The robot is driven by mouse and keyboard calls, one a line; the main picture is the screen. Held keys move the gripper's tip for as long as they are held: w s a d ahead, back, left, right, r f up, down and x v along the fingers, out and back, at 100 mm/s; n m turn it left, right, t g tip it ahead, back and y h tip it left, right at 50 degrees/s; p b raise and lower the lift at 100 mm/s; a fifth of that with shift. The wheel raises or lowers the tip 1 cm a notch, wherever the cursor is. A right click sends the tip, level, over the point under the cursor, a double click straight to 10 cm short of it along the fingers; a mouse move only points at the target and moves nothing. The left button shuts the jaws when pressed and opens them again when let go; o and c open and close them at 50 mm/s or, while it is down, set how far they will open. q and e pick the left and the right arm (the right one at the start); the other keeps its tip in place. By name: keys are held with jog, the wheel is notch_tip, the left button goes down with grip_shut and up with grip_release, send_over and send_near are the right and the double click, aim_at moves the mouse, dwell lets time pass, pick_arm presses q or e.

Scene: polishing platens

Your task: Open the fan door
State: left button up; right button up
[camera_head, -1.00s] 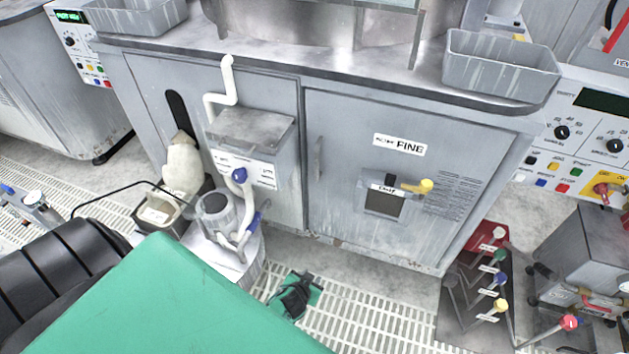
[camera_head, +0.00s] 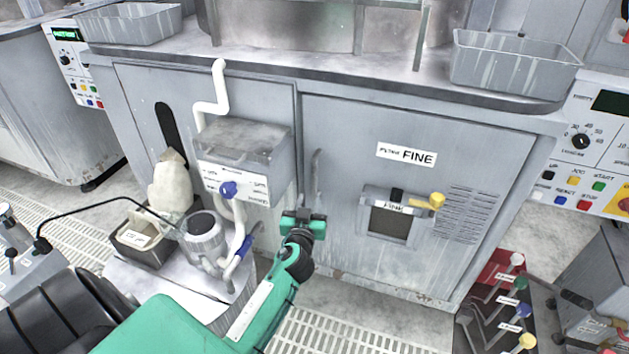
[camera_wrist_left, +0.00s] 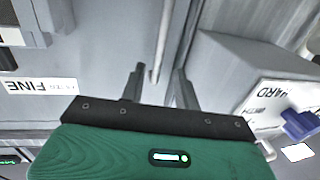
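The grey cabinet's right door (camera_head: 345,240) reads FINE and has louvre slots; I see no FAN label. It looks closed flush. Its vertical bar handle (camera_head: 316,172) is at the left edge of the door. My left gripper (camera_head: 304,214) is at the lower end of that handle. In the left wrist view, my left gripper (camera_wrist_left: 158,76) has its two dark fingers apart, with the handle (camera_wrist_left: 162,40) appearing between or just beyond the fingertips. Contact cannot be told. My right gripper is out of view.
A box with a blue knob (camera_head: 228,190) and white pipe stands left of the handle. Levers (camera_head: 507,300) stand at lower right.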

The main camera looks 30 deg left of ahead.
aim_at(314, 181)
pick_arm(q)
jog(key=x, duration=1)
jog(key=shift+f, duration=0.1)
grip_shut()
